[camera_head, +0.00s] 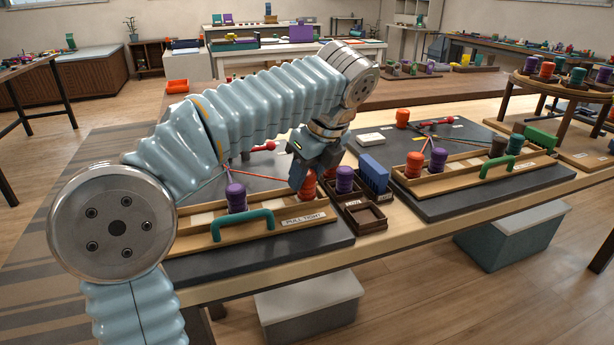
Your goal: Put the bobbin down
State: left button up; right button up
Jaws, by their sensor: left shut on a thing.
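My left gripper (303,172) reaches down at the right end of the near wooden tray (262,229). It is shut on an orange-red bobbin (308,190), which is partly hidden by the fingers. I cannot tell whether the bobbin touches the tray. A purple bobbin (236,198) stands upright in the tray to the left. Another purple bobbin (344,180) stands just right of the gripper. Thin cords run back behind the tray, partly hidden by my arm. My right gripper is not in view.
Small dark compartment boxes (368,218) and a blue rack (374,175) stand close to the right. A teal handle (243,224) sticks up at the tray's front. A second braiding board (470,205) with bobbins lies further right.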

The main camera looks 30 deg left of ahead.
pick_arm(q)
jog(key=shift+f, duration=0.15)
jog(key=shift+f, duration=0.15)
jog(key=o, duration=1)
jog(key=shift+o, duration=0.2)
jog(key=shift+r, duration=0.25)
jog(key=p+v, duration=0.1)
jog(key=v, duration=1.1)
